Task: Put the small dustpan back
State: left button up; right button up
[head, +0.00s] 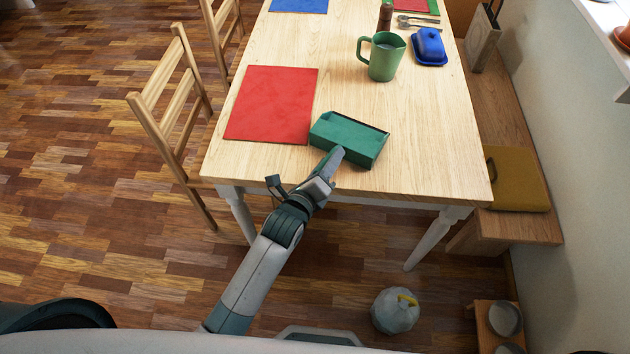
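The small green dustpan (349,137) lies on the near end of the wooden table (420,160), just right of the red placemat's near corner. My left gripper (306,171) is at the table's near edge with its fingers spread wide. Its right finger overlaps the dustpan's near side in the head view; I cannot tell whether they touch. Nothing shows between the fingers. The dustpan's handle is not visible. My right gripper is not in view.
A red placemat (272,104), a green pitcher (383,58) and a blue butter dish (429,46) are on the table. A wooden chair (165,110) stands left, a bench with a yellow cushion (516,178) right. A grey round object (395,311) is on the floor.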

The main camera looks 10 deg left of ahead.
pick_arm(q)
jog(key=b+v, duration=0.1)
jog(key=v, duration=0.8)
jog(key=shift+s, duration=0.2)
jog(key=shift+a, duration=0.15)
jog(key=s+a+f+n+g+y, duration=0.1)
jog(key=s+a+f+n+g, duration=0.25)
jog(key=f, duration=0.85)
jog(key=s+a+f+n+g+y, duration=0.1)
jog(key=s+a+f+n, duration=0.4)
jog(key=f, duration=0.7)
jog(key=s+a+f+n+g+y, duration=0.1)
jog(key=s+f+n+g, duration=0.3)
jog(key=f, duration=0.7)
jog(key=s+a+f+n+g, duration=0.1)
jog(key=s+a+f+n, duration=0.2)
jog(key=s+f, duration=0.3)
jog(key=s+a+f+n+g+y, duration=0.1)
jog(key=s+a+f+n, duration=0.3)
jog(key=s, duration=1)
jog(key=s+a+f+n+g+y, duration=0.1)
jog(key=s+a+f+n+g, duration=0.2)
jog(key=s+f+n, duration=0.4)
jog(key=s+f, duration=0.3)
jog(key=s, duration=0.1)
jog(key=shift+a, duration=0.35)
jog(key=shift+f, duration=0.15)
